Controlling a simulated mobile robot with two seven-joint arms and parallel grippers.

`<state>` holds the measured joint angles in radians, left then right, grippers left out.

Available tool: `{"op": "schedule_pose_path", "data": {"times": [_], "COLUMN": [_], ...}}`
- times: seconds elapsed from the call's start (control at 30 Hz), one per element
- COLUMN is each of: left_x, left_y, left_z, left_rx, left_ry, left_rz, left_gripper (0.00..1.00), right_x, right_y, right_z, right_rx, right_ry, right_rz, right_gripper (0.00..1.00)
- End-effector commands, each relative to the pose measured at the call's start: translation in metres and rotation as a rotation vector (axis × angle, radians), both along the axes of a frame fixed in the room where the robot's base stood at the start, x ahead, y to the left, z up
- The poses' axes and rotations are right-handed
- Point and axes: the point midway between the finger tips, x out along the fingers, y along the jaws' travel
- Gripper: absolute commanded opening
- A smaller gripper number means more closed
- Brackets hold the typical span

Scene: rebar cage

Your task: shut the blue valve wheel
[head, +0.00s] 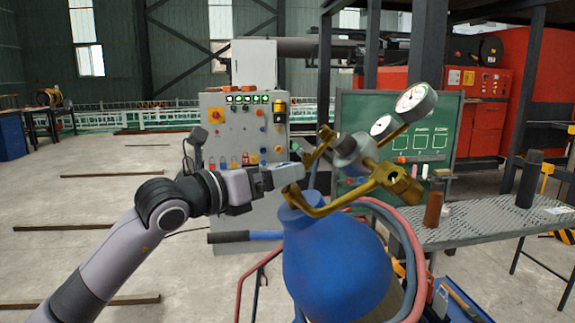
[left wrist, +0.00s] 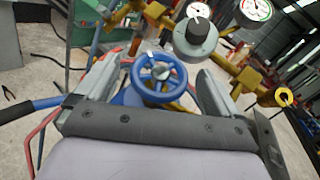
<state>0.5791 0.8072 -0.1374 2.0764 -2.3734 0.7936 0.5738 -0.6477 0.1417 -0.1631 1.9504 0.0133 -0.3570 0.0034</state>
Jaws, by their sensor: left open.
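The blue valve wheel (left wrist: 144,70) is in the left wrist view, a spoked ring with a pale hub. My left gripper (left wrist: 157,84) is open, with one finger on each side of the wheel and gaps showing between. I cannot tell whether the wheel lies fully between the fingertips in depth. In the head view my left gripper (head: 294,171) is at the top of the blue gas cylinder (head: 335,262), beside the brass valve fittings. It largely hides the wheel there. My right gripper is not in view.
A grey regulator (head: 352,152) with brass pipes (head: 402,183) and a gauge (head: 415,102) sits close right of my gripper. Red and blue hoses (head: 405,235) hang at the cylinder's right. A metal grating table (head: 480,222) stands at right. Floor at left is mostly open.

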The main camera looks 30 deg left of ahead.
Motion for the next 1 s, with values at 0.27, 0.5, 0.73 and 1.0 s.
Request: {"op": "schedule_pose_path", "data": {"times": [0.27, 0.5, 0.73, 1.0], "left_x": [0.030, 0.035, 0.035, 0.035], "left_y": [-0.011, -0.013, -0.013, -0.013], "left_z": [0.002, 0.000, 0.000, 0.000], "left_rx": [0.001, 0.000, 0.001, 0.001], "left_ry": [-0.002, -0.002, -0.001, -0.002], "left_rz": [-0.001, -0.002, -0.002, -0.005], "left_gripper": [0.96, 0.96, 0.64, 0.45], "right_x": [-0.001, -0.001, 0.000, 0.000], "right_y": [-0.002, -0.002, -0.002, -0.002], "right_z": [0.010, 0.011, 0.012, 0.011], "right_rx": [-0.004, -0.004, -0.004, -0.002], "right_ry": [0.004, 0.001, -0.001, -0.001], "right_rz": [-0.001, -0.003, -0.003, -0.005], "right_gripper": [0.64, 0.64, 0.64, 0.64]}}
